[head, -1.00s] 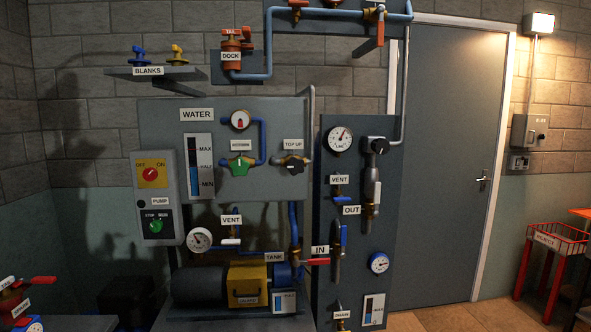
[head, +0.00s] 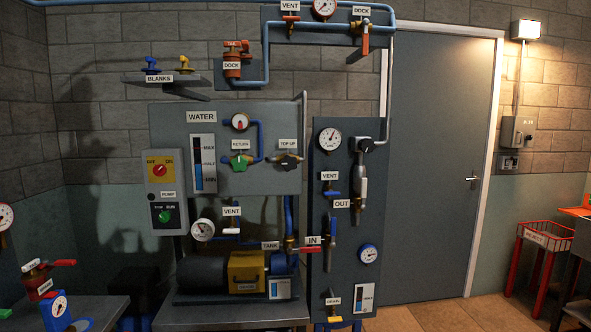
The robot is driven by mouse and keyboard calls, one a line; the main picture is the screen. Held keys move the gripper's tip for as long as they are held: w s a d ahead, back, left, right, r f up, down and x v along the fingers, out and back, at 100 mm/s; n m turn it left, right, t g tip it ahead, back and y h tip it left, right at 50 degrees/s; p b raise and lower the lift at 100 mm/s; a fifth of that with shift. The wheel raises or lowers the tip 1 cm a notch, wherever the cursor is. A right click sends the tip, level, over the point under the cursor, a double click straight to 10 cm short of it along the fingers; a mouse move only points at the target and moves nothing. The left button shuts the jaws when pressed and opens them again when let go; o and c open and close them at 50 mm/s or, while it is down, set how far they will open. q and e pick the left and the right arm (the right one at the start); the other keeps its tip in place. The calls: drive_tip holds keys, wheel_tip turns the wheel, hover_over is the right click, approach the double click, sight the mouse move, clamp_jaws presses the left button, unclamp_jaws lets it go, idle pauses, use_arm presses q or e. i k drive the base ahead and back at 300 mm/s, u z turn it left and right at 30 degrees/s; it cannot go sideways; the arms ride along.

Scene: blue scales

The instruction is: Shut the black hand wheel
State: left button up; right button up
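A black hand wheel (head: 289,161) sits on a brass-coloured valve under the TOP UP label (head: 288,143), on the grey WATER panel (head: 270,120). It faces me, and I cannot tell from here whether its valve is open or shut. A green hand wheel (head: 239,162) under the RETURN label is to its left. Another black part (head: 366,145) tops the OUT pipe on the panel to the right. Neither of my grippers is in view.
A pump box (head: 164,185) with red and green knobs stands left of the WATER panel. Below are a yellow-and-dark pump (head: 247,270) and a bench (head: 230,316). A red-lidded valve unit (head: 38,280) is at lower left. A grey door (head: 430,150) and red REJECT basket (head: 540,238) are right.

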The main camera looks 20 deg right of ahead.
sight(289, 163)
drive_tip(key=u, duration=0.4)
drive_tip(key=i, duration=1.15)
drive_tip(key=z, duration=0.2)
